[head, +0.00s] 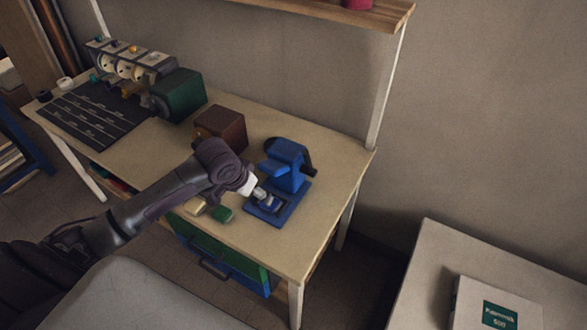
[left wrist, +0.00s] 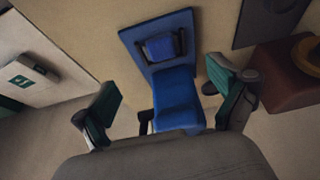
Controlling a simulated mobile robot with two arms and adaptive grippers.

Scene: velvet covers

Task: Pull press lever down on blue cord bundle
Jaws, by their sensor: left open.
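The blue press (head: 287,165) stands on a blue base plate (head: 289,213) at the right of the workbench. A blue bundle (left wrist: 160,47), which I take for the cord bundle, lies on the plate between dark side pieces. My left gripper (head: 263,194) is at the press's front left side, above the plate edge. In the left wrist view my left gripper (left wrist: 168,98) is open, with green pads wide apart. The press's blue upper part (left wrist: 176,97) shows between the pads, with a gap on each side; depth is unclear. I cannot separate the lever clearly. My right gripper is not in view.
A brown box (head: 221,127) and a green box (head: 180,95) stand behind my left arm. Yellowish and green blocks (head: 222,214) lie near the front edge. A dark mat (head: 92,116) covers the left end. A white table with a labelled box (head: 495,303) stands at right.

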